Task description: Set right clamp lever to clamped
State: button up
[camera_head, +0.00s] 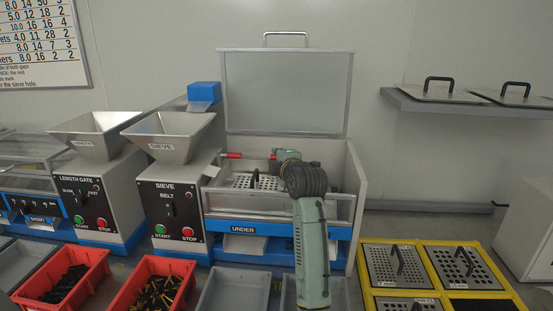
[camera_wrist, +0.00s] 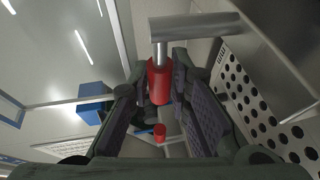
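The right clamp lever's red grip (camera_wrist: 159,82) sits between the fingertips of my gripper (camera_wrist: 160,88) in the wrist view. A metal stem joins this grip to a grey bar (camera_wrist: 195,26) above it. The fingers stand on both sides of the grip, very close; I cannot tell whether they press on it. In the head view my gripper (camera_head: 277,156) is inside the sieve machine, above the perforated plate (camera_head: 243,181), and largely hides the right lever. The left clamp lever's red grip (camera_head: 235,155) lies to its left; a second red grip (camera_wrist: 160,130) shows farther off in the wrist view.
The sieve's clear lid (camera_head: 287,92) stands raised behind my arm. A side wall (camera_head: 354,190) rises close on the right. A hopper (camera_head: 168,137) and a blue block (camera_head: 204,92) stand left. A yellow rack (camera_head: 364,262) with sieve plates is at front right.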

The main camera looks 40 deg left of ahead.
jog(key=o, duration=0.4)
jog(key=shift+c, duration=0.2)
jog(key=v, duration=1.2)
